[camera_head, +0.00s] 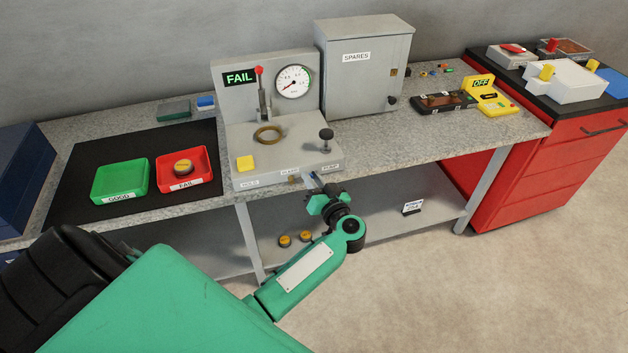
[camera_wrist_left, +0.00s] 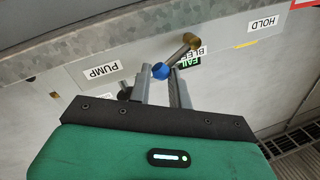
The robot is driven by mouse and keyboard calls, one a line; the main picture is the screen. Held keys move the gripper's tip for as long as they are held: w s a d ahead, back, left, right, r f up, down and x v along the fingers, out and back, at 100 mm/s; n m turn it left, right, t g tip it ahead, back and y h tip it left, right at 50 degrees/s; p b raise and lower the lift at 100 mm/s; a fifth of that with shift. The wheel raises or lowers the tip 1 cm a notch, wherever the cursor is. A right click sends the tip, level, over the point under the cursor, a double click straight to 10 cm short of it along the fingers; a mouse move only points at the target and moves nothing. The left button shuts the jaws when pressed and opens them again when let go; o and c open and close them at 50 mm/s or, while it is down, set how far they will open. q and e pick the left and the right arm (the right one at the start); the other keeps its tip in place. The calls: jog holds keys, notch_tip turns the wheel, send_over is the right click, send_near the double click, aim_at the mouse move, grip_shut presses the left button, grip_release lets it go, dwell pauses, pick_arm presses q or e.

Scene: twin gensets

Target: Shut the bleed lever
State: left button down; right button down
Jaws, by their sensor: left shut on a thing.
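The test rig (camera_head: 275,150) stands on the bench, with HOLD, BLEED and PUMP labels along its front face. The bleed lever (camera_wrist_left: 177,54) is a metal rod with a brass pivot and a blue tip, under the BLEED label. In the head view only its brass pivot (camera_head: 293,179) shows clearly. My left gripper (camera_head: 314,181) is at the rig's front, between the BLEED and PUMP labels. In the left wrist view its fingers (camera_wrist_left: 163,80) are shut on the lever at its blue tip, with the rod slanting away to the pivot. My right gripper is not in view.
A green GOOD tray (camera_head: 101,197) and a red FAIL tray (camera_head: 164,184) holding a round part lie left of the rig. A SPARES cabinet (camera_head: 360,75) stands behind right. The rig shows FAIL (camera_head: 239,78) beside a gauge (camera_head: 294,82). The floor in front is clear.

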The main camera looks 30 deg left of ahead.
pick_arm(q)
jog(key=shift+s+a+f, duration=0.15)
jog(key=shift+f, duration=0.55)
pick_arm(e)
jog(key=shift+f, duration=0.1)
pick_arm(q)
jog(key=c, duration=1.6)
grip_release()
jog(key=o, duration=0.4)
jog(key=shift+s+a+r, duration=0.1)
jog(key=shift+a, duration=0.1)
jog(key=shift+o, duration=0.2)
jog(key=shift+d+r, duration=0.1)
jog(key=shift+d, duration=0.05)
jog(key=b+v, duration=0.1)
jog(key=v, duration=1.2)
jog(key=shift+d, duration=0.35)
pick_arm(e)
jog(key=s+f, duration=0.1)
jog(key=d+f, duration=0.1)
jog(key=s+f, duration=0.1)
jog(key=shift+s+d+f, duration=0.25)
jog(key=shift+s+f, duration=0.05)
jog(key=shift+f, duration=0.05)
pick_arm(q)
jog(key=shift+s, duration=0.1)
